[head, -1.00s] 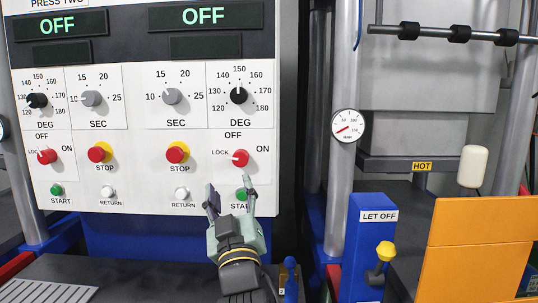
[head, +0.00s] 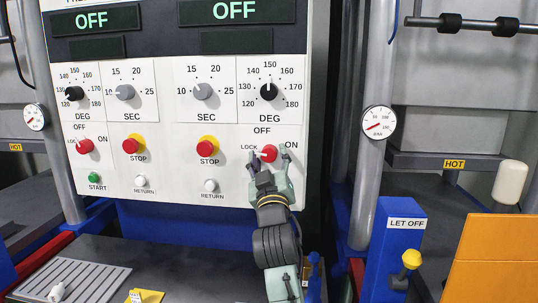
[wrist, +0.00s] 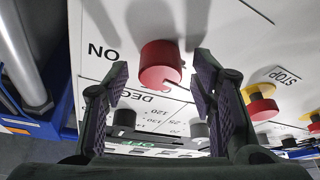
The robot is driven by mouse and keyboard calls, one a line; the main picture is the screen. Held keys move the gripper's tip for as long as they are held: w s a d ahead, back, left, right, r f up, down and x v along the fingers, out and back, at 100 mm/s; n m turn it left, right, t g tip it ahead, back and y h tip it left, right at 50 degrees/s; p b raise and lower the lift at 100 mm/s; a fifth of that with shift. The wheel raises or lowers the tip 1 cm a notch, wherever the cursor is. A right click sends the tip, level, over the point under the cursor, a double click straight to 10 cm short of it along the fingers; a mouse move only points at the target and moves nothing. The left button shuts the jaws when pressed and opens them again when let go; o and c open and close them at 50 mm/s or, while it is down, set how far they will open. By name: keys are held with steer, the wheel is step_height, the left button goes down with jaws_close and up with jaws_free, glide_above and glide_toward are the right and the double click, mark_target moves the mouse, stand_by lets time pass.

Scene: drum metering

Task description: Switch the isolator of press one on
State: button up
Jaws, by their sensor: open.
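The right-hand red isolator knob (head: 269,153) is on the white control panel (head: 225,170), below the right DEG dial, with LOCK, OFF and ON marked around it. Its white pointer seems to point left towards LOCK, partly hidden by a fingertip. My gripper (head: 271,162) is open in front of the knob, one finger at its left and one at its right. In the wrist view, the red knob (wrist: 160,62) sits between and just beyond the open fingertips (wrist: 160,78). I cannot tell whether they touch it. The display (head: 235,12) above reads OFF.
A second red knob (head: 84,146) is at the panel's left. Red stop buttons (head: 208,144) on yellow and white return buttons (head: 210,185) sit left of my gripper. A blue LET OFF box (head: 393,250) and a grey column (head: 372,130) stand to the right.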

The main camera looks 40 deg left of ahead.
steer(key=shift+c, duration=0.2)
steer(key=c, duration=1.1)
